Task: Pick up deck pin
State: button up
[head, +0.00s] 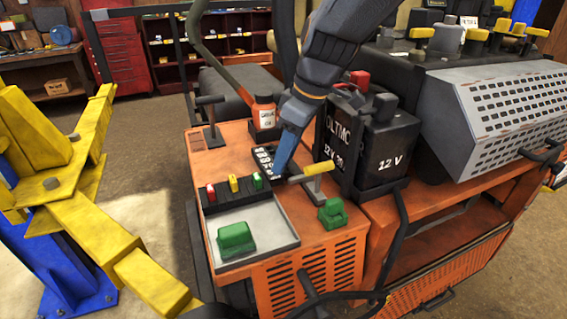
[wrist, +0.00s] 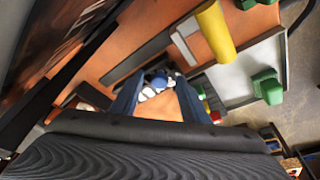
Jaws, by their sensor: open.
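A yellow cylindrical handle on a grey bar, which looks like the deck pin (head: 319,169), stands out over the orange machine top, beside the black battery. It also shows at the top of the wrist view as a yellow cylinder (wrist: 215,30). My gripper (head: 280,168) has blue fingers and points down just left of the handle, near a black keypad (head: 263,158) with white buttons. In the wrist view the fingers of my gripper (wrist: 158,95) are apart, with orange surface and small white and blue shapes seen between them. The handle is outside the fingers.
A grey tray (head: 272,248) holds a green block (head: 236,240); another green block (head: 333,213) sits to its right. Red, yellow and green pieces line the tray's back. The 12 V battery (head: 385,145) stands close on the right, an orange bottle (head: 264,115) behind. Yellow lift arms (head: 95,225) are left.

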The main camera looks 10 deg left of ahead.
jog(key=shift+c, duration=0.3)
grip_shut()
jog(key=shift+r, duration=0.1)
notch_tip(320, 180, up, 10)
jog(key=b, duration=0.2)
jog(key=shift+b, duration=0.35)
